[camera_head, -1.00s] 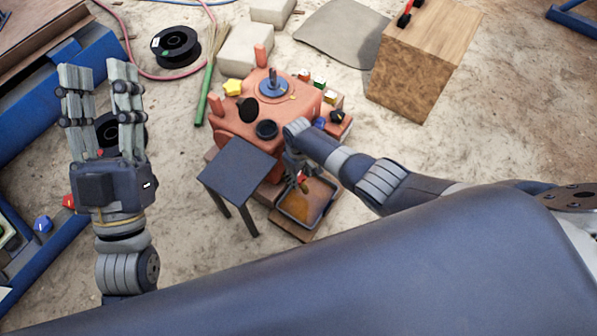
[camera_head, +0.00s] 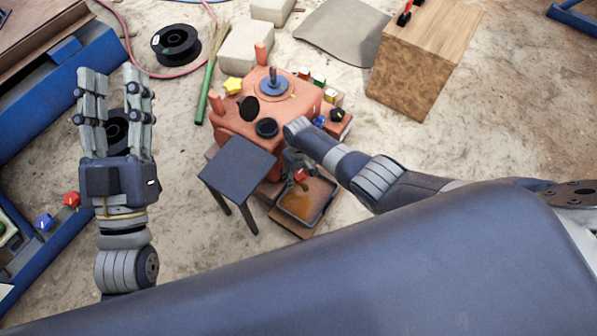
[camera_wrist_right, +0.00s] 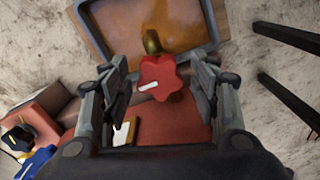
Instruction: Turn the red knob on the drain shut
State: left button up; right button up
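The red knob (camera_wrist_right: 160,76) is star-shaped with a white mark and sits on a brass drain fitting (camera_wrist_right: 152,41). In the head view the knob (camera_head: 300,175) shows just above the drain tray. My right gripper (camera_wrist_right: 160,78) is open, with one finger on each side of the knob and narrow gaps visible. In the head view the right gripper (camera_head: 296,160) is partly hidden by its own arm. My left gripper (camera_head: 112,72) is open and empty, fingers up, above the floor at the left, far from the knob.
A tray (camera_head: 329,207) of brown liquid stands below the drain. The orange crusher (camera_head: 235,122) is behind it. A dark small table (camera_head: 238,166) stands close to the left of the drain. A wooden box (camera_head: 412,72) stands at the back right. Bare floor lies left of the table.

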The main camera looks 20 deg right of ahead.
aim_at(298, 175)
jog(key=shift+w+r, duration=0.1)
jog(key=shift+r, duration=0.05)
jog(key=shift+r, duration=0.65)
notch_tip(298, 175, up, 10)
jog(key=shift+r, duration=0.25)
dwell(0.5)
